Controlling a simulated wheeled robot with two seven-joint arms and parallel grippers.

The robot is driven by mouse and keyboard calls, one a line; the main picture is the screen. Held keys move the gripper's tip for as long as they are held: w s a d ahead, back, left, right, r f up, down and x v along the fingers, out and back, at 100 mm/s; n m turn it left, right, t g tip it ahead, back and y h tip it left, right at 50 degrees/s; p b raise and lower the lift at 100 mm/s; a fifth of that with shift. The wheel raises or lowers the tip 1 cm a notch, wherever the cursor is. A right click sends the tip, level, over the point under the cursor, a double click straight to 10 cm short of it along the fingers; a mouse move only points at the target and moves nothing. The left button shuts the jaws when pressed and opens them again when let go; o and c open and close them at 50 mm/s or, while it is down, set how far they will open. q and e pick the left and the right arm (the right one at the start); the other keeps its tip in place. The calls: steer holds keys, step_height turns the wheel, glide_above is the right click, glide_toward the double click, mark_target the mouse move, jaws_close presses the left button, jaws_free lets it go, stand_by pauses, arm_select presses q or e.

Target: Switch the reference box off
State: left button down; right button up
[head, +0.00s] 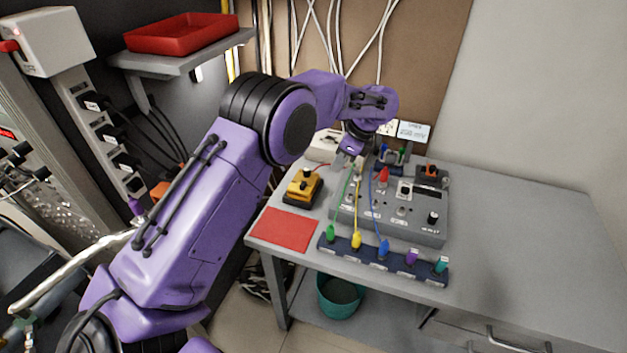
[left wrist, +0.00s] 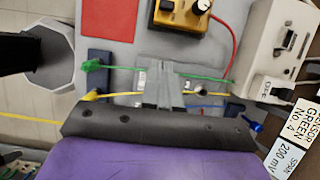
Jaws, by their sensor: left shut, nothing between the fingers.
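In the head view this white box (head: 324,146) is partly hidden behind my left arm. The switch position cannot be told. My left gripper (left wrist: 161,68) is shut and empty, with cables beneath it and the white box to its right in the wrist view. In the head view it (head: 350,147) is over the bench's back left. My right gripper is not in view.
A yellow box with a knob (head: 303,187) and a red mat (head: 283,228) lie at the bench's left. A grey control panel (head: 400,214) and a strip with coloured plugs (head: 372,257) fill the middle. Green, yellow and blue leads cross there. The bench's right side (head: 530,235) is clear.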

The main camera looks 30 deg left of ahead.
mark_target(303, 186)
arm_select(q)
steer(key=a+f+p, duration=0.1)
steer(key=a+f, duration=0.1)
steer(key=f, duration=0.1)
steer(key=s+a+f+p, duration=0.1)
steer(key=a+f, duration=0.1)
steer(key=a+f+p, duration=0.1)
steer(key=a+f, duration=0.1)
steer(key=f, duration=0.1)
steer(key=shift+s+a+f, duration=0.2)
steer(key=shift+s+f, duration=0.1)
steer(key=shift+s+a+f+p, duration=0.1)
steer(key=shift+s+a+p, duration=0.15)
steer(key=shift+a, duration=0.2)
steer(key=shift+w+f, duration=0.1)
